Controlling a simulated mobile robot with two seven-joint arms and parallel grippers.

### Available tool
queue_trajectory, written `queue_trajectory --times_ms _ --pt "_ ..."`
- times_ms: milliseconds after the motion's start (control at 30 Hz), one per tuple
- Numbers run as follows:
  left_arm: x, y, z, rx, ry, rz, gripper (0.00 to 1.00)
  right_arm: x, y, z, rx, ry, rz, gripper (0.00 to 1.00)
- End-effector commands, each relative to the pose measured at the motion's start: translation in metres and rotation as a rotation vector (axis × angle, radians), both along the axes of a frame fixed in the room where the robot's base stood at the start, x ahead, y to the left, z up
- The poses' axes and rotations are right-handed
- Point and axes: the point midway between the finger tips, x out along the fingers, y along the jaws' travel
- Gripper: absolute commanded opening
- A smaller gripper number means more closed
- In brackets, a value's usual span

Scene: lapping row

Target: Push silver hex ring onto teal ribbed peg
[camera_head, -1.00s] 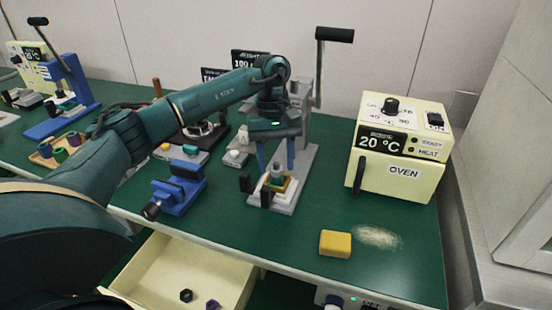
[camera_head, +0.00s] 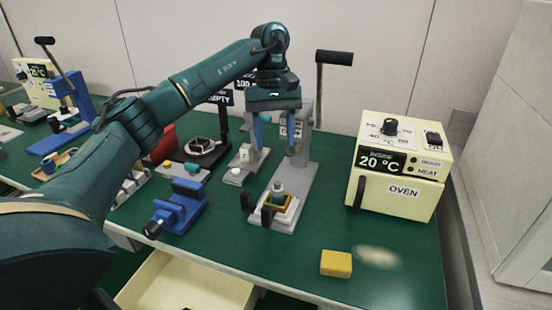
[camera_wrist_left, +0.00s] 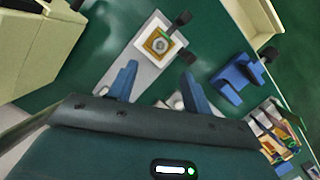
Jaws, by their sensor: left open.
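My left gripper (camera_head: 277,145) is open and empty, its blue fingers apart above and behind the peg on the grey press base (camera_head: 303,181). In the left wrist view the open fingers (camera_wrist_left: 159,74) point toward that base. A small grey-teal peg (camera_head: 278,188) stands upright in a yellowish square holder (camera_head: 289,210). In the left wrist view, a round greyish top with green beside it (camera_wrist_left: 160,44) shows inside the holder. A silver hex ring cannot be clearly made out there, nor whether one is around the peg. My right gripper is not in view.
A press lever (camera_head: 334,58) rises behind the base. The oven (camera_head: 400,170) stands right, a yellow block (camera_head: 336,263) in front. A blue vise (camera_head: 180,208) is left, with an open drawer (camera_head: 190,280) below. Clear green bench lies between base and oven.

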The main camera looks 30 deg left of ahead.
Motion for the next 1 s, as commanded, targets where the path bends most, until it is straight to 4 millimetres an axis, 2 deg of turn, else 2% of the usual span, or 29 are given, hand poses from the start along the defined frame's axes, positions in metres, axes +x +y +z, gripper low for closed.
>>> queue_trajectory --times_ms 67,233,1000 --pt "0.003 0.002 0.017 0.000 -0.001 0.001 0.50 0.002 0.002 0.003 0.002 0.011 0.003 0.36" --pt "0.006 0.005 0.029 0.001 0.001 0.000 0.50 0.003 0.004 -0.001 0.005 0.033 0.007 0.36" --pt "0.006 0.006 0.030 0.000 0.001 -0.001 0.50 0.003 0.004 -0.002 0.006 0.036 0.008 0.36"
